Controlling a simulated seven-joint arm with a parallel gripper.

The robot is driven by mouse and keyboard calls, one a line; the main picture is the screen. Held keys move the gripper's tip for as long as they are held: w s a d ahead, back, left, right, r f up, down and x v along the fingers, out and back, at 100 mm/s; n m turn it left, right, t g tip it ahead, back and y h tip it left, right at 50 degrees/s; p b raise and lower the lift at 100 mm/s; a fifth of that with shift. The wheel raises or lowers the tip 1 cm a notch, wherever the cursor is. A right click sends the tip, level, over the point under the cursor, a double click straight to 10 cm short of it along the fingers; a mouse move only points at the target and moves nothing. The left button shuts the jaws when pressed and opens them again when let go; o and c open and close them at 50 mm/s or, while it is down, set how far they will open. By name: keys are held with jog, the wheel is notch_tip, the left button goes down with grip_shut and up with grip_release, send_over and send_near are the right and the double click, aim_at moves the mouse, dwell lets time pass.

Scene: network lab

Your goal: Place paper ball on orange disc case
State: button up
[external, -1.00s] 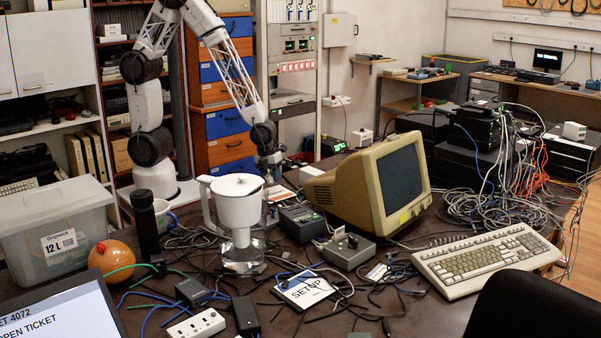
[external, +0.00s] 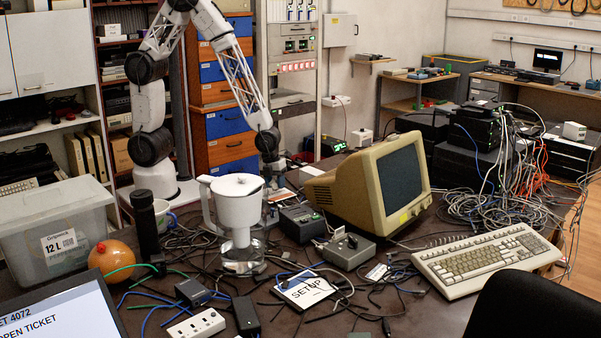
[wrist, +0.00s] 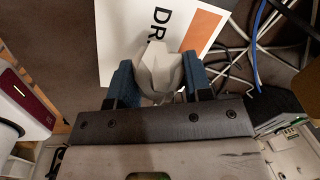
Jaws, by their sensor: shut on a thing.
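My gripper (wrist: 160,78) has its two blue fingers shut on a pale grey, crumpled paper ball (wrist: 158,68) in the wrist view. Beyond the ball lies a flat white case with an orange band (wrist: 204,30) and the dark letters "DR", which looks like the orange disc case. The ball and fingers cover part of it. In the external view my gripper (external: 274,170) is low over the back of the table, behind the white pitcher. The ball cannot be made out there, and the pitcher hides part of that area. The gap between ball and case is hard to judge.
The white filter pitcher (external: 237,205) stands in front of my gripper. The beige monitor (external: 372,188) and a dark grey box (external: 302,222) are to its right. Loose cables (wrist: 255,30) lie right of the case. A "SETUP" card (external: 305,290) lies nearer the front.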

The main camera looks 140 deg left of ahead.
jog(key=shift+f, duration=0.55)
jog(key=shift+f, duration=0.1)
jog(key=o, duration=0.9)
jog(key=shift+r, duration=0.25)
jog(key=shift+s+d+r, duration=0.1)
jog(key=shift+s+r, duration=0.2)
jog(key=shift+r, duration=1.65)
jog(key=shift+s+d+r, duration=0.15)
jog(key=shift+s+r, duration=0.1)
jog(key=shift+r, duration=1.65)
jog(key=shift+s+d+r, duration=0.1)
jog(key=shift+s+r, duration=0.2)
jog(key=shift+r, duration=1.65)
jog(key=shift+d, duration=0.1)
